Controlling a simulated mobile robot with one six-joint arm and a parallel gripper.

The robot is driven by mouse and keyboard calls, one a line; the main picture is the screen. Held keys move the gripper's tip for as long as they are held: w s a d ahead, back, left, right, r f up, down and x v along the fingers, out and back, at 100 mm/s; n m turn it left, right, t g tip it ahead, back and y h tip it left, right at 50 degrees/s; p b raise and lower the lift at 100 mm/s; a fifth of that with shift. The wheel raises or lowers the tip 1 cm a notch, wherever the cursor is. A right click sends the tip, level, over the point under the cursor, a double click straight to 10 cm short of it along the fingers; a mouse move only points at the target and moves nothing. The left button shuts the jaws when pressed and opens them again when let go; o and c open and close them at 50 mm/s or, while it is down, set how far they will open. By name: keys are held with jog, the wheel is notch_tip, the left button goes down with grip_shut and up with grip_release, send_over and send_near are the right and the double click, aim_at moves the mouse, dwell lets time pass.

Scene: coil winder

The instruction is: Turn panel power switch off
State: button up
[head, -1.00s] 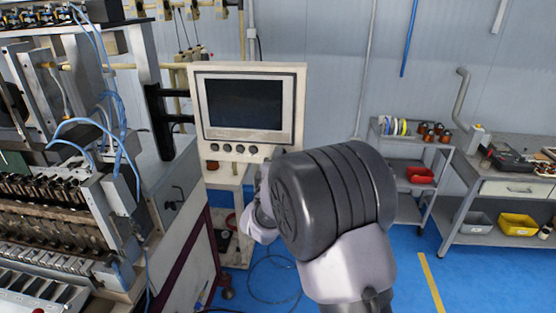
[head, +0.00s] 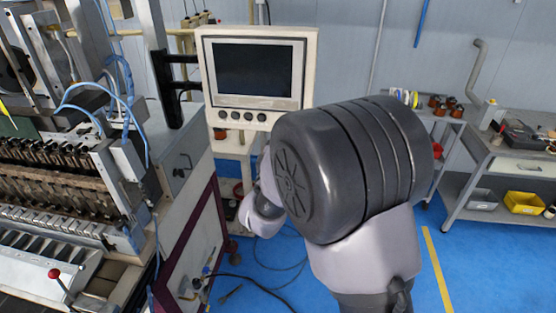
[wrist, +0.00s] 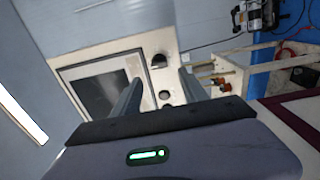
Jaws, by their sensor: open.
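The control panel (head: 310,75) is a cream box with a dark screen (head: 253,70), upright at the centre of the head view. Several small dark knobs (head: 235,115) line its lower edge; I cannot tell which is the power switch or its position. In the wrist view, the panel (wrist: 115,50) appears tilted, with its screen (wrist: 95,92) at left. My gripper (wrist: 160,76) is open, its two fingers pointing at the panel face. A dark knob (wrist: 158,60) and another (wrist: 164,95) show between the fingers. In the head view my arm hides the fingers.
The coil winding machine (head: 60,190) fills the left side, close to the panel. A workbench (head: 520,165) and a shelf cart (head: 440,125) stand at the right. A black cable (head: 255,285) lies on the blue floor. Floor between the arm and bench is clear.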

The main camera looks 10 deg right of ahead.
jog(key=v, duration=1)
jog(key=shift+s, duration=0.25)
jog(key=s+d+f+m+g+y+b, duration=0.1)
jog(key=s+f+m+g+y+b, duration=0.2)
jog(key=s+m, duration=0.6)
jog(key=s+d+f+m+g+y+b, duration=0.1)
jog(key=s+f+m+g+y+b, duration=0.3)
jog(key=s, duration=1.4)
notch_tip(320, 180, down, 6)
jog(key=m+g+b, duration=0.4)
jog(key=m+b, duration=0.1)
jog(key=m, duration=0.1)
jog(key=shift+y, duration=0.3)
jog(key=shift+s+r, duration=0.1)
jog(key=shift+s, duration=0.05)
